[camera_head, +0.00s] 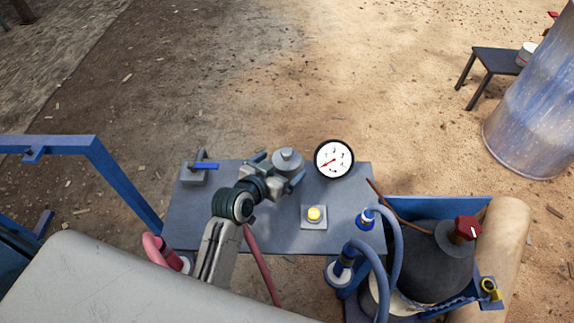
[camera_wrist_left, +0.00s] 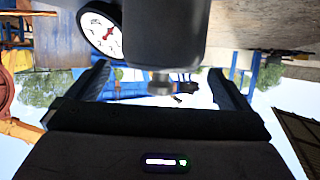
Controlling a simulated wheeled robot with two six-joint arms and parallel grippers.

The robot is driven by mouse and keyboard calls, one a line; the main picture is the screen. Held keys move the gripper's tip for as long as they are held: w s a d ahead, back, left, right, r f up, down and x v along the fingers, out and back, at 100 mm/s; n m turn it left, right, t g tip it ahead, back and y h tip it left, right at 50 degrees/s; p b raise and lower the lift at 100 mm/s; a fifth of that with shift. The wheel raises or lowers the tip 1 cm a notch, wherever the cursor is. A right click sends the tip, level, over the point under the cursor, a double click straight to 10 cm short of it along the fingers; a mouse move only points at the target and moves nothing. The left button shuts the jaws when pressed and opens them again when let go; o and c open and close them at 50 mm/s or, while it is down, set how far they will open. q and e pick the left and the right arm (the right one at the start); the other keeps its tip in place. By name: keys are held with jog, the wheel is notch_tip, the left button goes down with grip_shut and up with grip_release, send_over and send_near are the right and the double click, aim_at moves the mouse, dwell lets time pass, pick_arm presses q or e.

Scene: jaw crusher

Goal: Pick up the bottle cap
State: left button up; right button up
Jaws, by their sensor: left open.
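A grey round cap-like piece (camera_head: 287,160) with a small knob on top stands at the back of the grey panel, left of the gauge. It looks like the bottle cap, but I cannot be sure. My left gripper (camera_head: 279,171) is open at this piece, with a finger to either side. In the left wrist view, which is upside down, a dark grey cylinder (camera_wrist_left: 165,35) with a narrower stem (camera_wrist_left: 160,83) shows between the spread fingers of my left gripper (camera_wrist_left: 163,82). I cannot tell whether the fingers touch it. My right gripper is not in view.
The grey panel (camera_head: 215,230) carries a white dial gauge (camera_head: 333,159), a blue-handled valve (camera_head: 205,166) and a yellow button (camera_head: 314,214). Blue hoses (camera_head: 375,262) and a dark round vessel with a red knob (camera_head: 467,229) crowd the right. Open dirt ground lies behind.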

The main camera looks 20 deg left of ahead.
aim_at(283, 163)
pick_arm(q)
jog(key=x, duration=0.5)
jog(key=shift+a, duration=0.1)
jog(key=shift+s, duration=0.1)
jog(key=c, duration=1)
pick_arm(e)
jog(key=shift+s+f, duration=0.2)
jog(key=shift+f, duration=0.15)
pick_arm(q)
jog(key=shift+o, duration=0.2)
jog(key=shift+r, duration=0.1)
